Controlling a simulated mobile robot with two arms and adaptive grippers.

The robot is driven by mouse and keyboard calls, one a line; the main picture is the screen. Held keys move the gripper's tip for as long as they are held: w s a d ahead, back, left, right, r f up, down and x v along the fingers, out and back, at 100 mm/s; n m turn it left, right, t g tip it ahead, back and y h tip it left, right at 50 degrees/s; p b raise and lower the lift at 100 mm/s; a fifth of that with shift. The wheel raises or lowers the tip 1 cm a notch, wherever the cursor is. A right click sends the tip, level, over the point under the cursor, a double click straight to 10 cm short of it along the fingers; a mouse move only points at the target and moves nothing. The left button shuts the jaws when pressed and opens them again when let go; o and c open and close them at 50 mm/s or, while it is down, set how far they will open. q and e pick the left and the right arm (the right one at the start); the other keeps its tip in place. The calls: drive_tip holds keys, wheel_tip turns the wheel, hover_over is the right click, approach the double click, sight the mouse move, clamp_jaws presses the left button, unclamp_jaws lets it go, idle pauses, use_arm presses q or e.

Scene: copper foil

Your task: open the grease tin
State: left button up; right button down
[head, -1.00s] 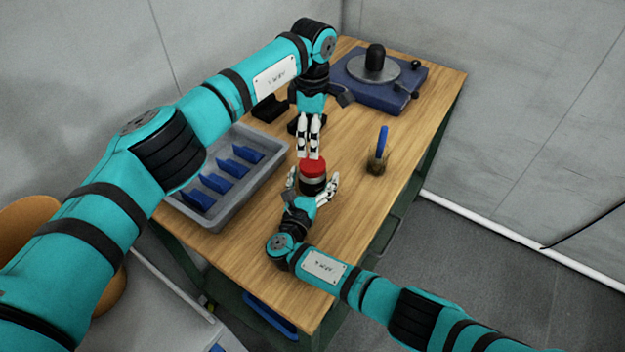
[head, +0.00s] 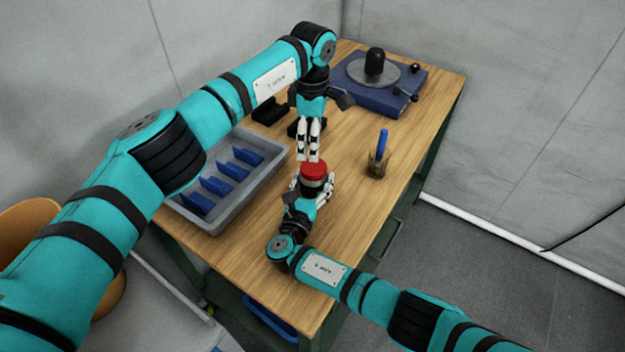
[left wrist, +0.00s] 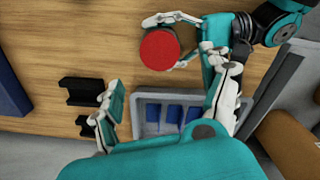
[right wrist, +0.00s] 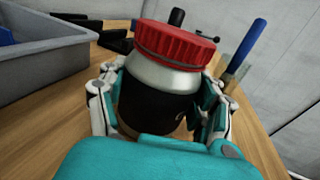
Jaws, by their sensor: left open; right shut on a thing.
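The grease tin is a dark-bodied jar with a silver shoulder (right wrist: 160,78) and a ribbed red lid (head: 313,171), standing upright on the wooden table. The lid is on the tin and also shows from above in the left wrist view (left wrist: 160,49). My right gripper (right wrist: 160,115) is shut on the tin's body, one finger on each side, below the lid. My left gripper (head: 310,158) points down just behind the lid, apart from it. In the left wrist view its fingers (left wrist: 162,100) are spread with nothing between them.
A grey tray (head: 237,216) with several blue dividers stands left of the tin. A cup (head: 376,168) with a blue-handled tool stands to the right. A blue plate device (head: 375,95) with a black knob is at the back. Black blocks (head: 270,110) lie behind the tray.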

sight(314, 166)
use_arm(q)
drive_tip(key=m, duration=0.7)
drive_tip(key=shift+d, duration=0.1)
drive_tip(key=m, duration=0.6)
drive_tip(key=shift+f, duration=0.15)
drive_tip(key=shift+m, duration=0.3)
drive_tip(key=shift+f, duration=3.85)
